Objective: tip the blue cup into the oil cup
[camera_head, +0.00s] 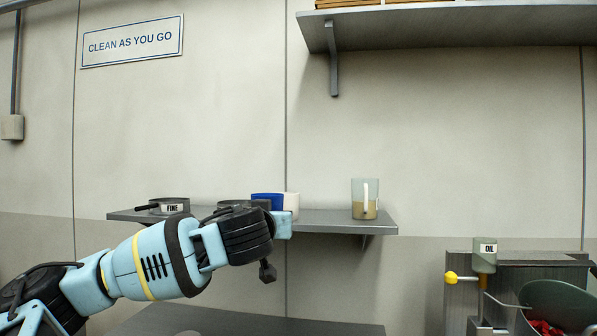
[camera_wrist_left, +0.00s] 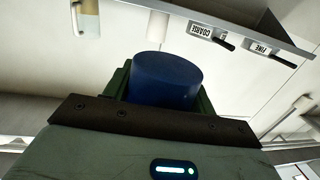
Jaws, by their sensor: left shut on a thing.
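The blue cup (camera_head: 268,196) is between the fingers of my left gripper (camera_head: 278,212), in front of the wall shelf. In the left wrist view the blue cup (camera_wrist_left: 168,82) fills the space between the dark green fingers of the gripper (camera_wrist_left: 165,95), which is shut on it. The inside of the cup is hidden. The oil cup (camera_head: 484,261), a translucent greenish cup labelled OIL, stands at the lower right on a brownish stem, well away from my left gripper. My right gripper is not in view.
The wall shelf (camera_head: 325,219) carries a FINE container (camera_head: 173,206), a white cup (camera_head: 292,203) and a clear jug (camera_head: 364,199) with yellowish contents. A COARSE container (camera_wrist_left: 204,33) shows in the wrist view. A yellow-knobbed lever (camera_head: 452,277) and tilted bowl (camera_head: 557,303) are near the oil cup.

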